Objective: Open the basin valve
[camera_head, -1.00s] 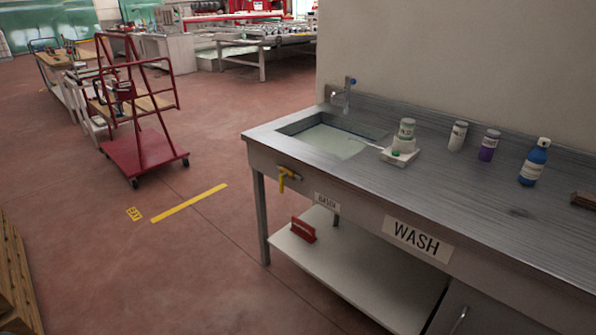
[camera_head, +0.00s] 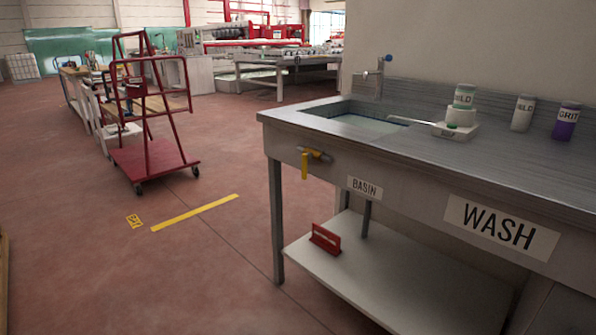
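The basin valve has a yellow lever handle (camera_head: 305,166) on the front face of the steel wash bench, near its left corner. The lever hangs straight down from a short fitting that sticks out of the panel. A "BASIN" label (camera_head: 365,187) is to its right. The basin (camera_head: 362,123) is sunk in the bench top above it and seems to hold water or a pale bottom. A tap (camera_head: 378,78) with a blue end stands behind the basin. Neither of my grippers shows in the view.
The bench top (camera_head: 430,160) bears a scale (camera_head: 455,131) with a white jar, another white bottle (camera_head: 522,113) and a purple bottle (camera_head: 566,120). A red item (camera_head: 325,239) stands on the lower shelf (camera_head: 375,275). A red cart (camera_head: 150,158) stands left. The floor before the valve is clear.

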